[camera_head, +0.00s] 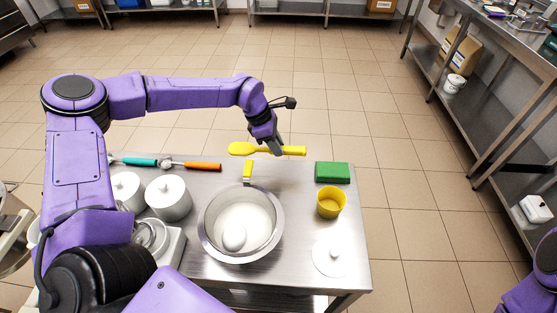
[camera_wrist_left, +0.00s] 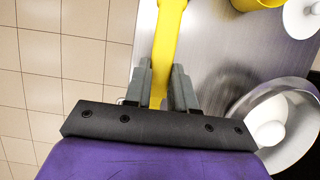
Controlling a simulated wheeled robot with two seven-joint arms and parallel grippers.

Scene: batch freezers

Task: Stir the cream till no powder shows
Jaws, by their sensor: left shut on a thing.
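A steel bowl (camera_head: 207,240) stands on the steel table with pale cream (camera_head: 258,218) in it. A rounded white lump (camera_head: 234,237) shows in the cream; I cannot tell whether it is powder. My left gripper (camera_head: 277,148) is shut on a yellow spatula (camera_head: 243,149), held roughly level beyond the bowl's far side and apart from it. In the left wrist view the yellow spatula (camera_wrist_left: 165,45) passes between the fingers of the left gripper (camera_wrist_left: 164,88), and the bowl (camera_wrist_left: 240,115) shows at the right. My right gripper is out of view.
A green block (camera_head: 332,172), a yellow cup (camera_head: 331,202) and a white lid (camera_head: 331,257) lie right of the bowl. White lidded pots (camera_head: 168,198) stand left. Teal-handled (camera_head: 140,161) and orange-handled (camera_head: 200,166) tools lie at the back. A yellow grip (camera_head: 248,169) rises at the bowl's far rim.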

